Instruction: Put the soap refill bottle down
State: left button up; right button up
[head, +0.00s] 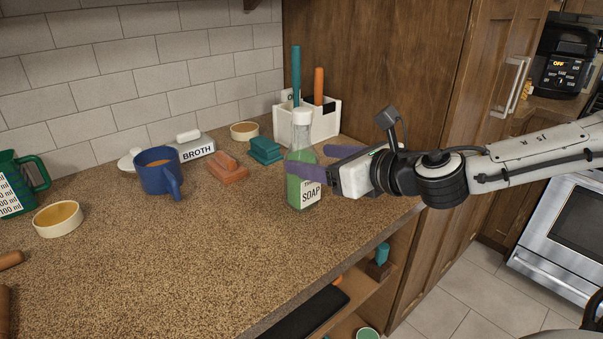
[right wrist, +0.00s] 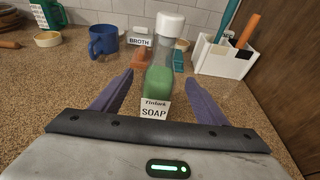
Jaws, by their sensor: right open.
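The soap refill bottle (head: 302,165) is clear with green soap inside, a white cap and a SOAP label. It stands upright on the speckled counter (head: 230,255). My right gripper (head: 315,162) comes from the right at the bottle, its purple fingers spread open on either side of it. In the right wrist view, the bottle (right wrist: 157,82) stands between the open fingers (right wrist: 155,90), with a gap showing on each side. The bottle's base is partly hidden in that view by its label and the gripper body. My left gripper is not in view.
A white caddy (head: 325,127) with utensils stands behind the bottle. A blue mug (head: 158,172), a BROTH container (head: 196,148), an orange block (head: 229,168) and a teal block (head: 265,150) stand to the left. The front-middle counter is clear; its edge runs at lower right.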

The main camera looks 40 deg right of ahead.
aim_at(300, 109)
jog(key=shift+f+b+x, duration=0.25)
jog(key=shift+b+x, duration=0.5)
jog(key=shift+x, duration=0.95)
jog(key=shift+b+x, duration=0.3)
jog(key=shift+x, duration=0.5)
jog(key=shift+r, duration=0.15)
jog(key=shift+r, duration=0.1)
jog(key=c, duration=1.5)
jog(key=shift+c, duration=0.2)
jog(key=shift+r+p, duration=1.15)
jog(key=shift+r, duration=3.75)
